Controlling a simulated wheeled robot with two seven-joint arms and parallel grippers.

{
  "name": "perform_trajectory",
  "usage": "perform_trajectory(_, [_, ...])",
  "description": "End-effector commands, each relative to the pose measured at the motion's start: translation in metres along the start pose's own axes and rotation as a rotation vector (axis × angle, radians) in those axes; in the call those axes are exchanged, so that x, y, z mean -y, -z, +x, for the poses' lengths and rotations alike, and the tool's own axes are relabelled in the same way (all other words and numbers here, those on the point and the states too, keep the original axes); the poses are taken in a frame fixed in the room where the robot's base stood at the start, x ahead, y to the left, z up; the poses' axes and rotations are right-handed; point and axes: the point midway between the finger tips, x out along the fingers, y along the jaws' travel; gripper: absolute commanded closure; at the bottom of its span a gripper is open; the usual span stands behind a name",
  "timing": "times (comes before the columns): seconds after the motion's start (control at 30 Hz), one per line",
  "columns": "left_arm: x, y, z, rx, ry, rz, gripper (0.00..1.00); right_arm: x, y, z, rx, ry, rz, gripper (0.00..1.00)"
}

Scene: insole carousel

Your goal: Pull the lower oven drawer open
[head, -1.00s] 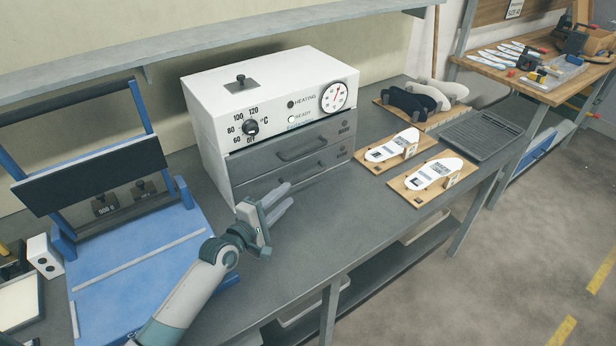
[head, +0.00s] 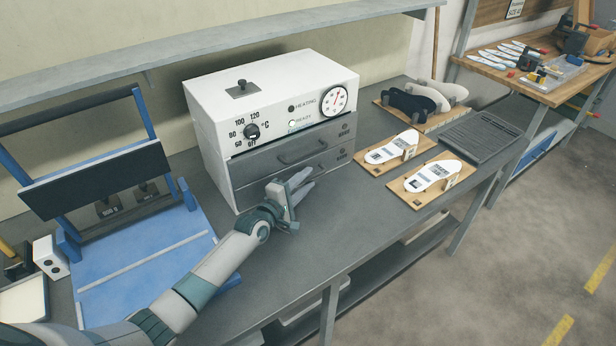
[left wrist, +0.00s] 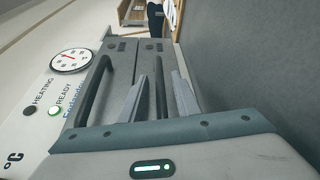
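The white oven (head: 215,110) stands on the grey bench with two grey drawers, both flush with its front. The upper drawer (head: 262,163) has a dark bar handle, which also shows in the left wrist view (left wrist: 94,88). The lower drawer (head: 250,190) is below it, with its handle partly hidden by my gripper in the head view. My left gripper (head: 303,183) is in front of the lower drawer. In the left wrist view its two fingers (left wrist: 163,100) are apart, with the lower handle (left wrist: 160,104) showing between them. I cannot see contact. My right gripper is out of view.
A blue frame (head: 150,255) stands left of the oven. White insoles on wooden boards (head: 410,205) and a dark ribbed tray (head: 480,138) lie to the right. A shelf (head: 200,45) runs above. The bench in front of the oven is clear.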

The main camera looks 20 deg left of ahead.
Motion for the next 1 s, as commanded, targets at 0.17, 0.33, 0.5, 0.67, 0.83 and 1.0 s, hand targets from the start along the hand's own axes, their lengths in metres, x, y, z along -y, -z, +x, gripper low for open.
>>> perform_trajectory(0.17, [-0.001, 0.000, 0.012, 0.000, 0.000, 0.000, 0.71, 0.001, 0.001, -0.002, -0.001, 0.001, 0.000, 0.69])
perform_trajectory(0.33, [0.000, 0.000, 0.015, -0.001, 0.000, 0.000, 0.71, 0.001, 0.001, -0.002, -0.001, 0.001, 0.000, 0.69])
perform_trajectory(0.5, [0.000, 0.000, 0.015, -0.001, 0.000, 0.000, 0.71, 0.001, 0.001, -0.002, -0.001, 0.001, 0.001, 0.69])
perform_trajectory(0.67, [0.000, 0.000, 0.015, 0.000, 0.000, 0.000, 0.97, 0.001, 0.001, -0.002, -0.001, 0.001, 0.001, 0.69])
perform_trajectory(0.83, [0.000, 0.000, 0.015, 0.000, 0.000, 0.000, 1.00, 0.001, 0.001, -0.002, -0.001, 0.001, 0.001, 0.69])
perform_trajectory(1.0, [0.001, 0.001, 0.017, 0.000, 0.000, 0.000, 1.00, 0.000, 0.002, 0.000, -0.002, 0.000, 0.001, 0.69])
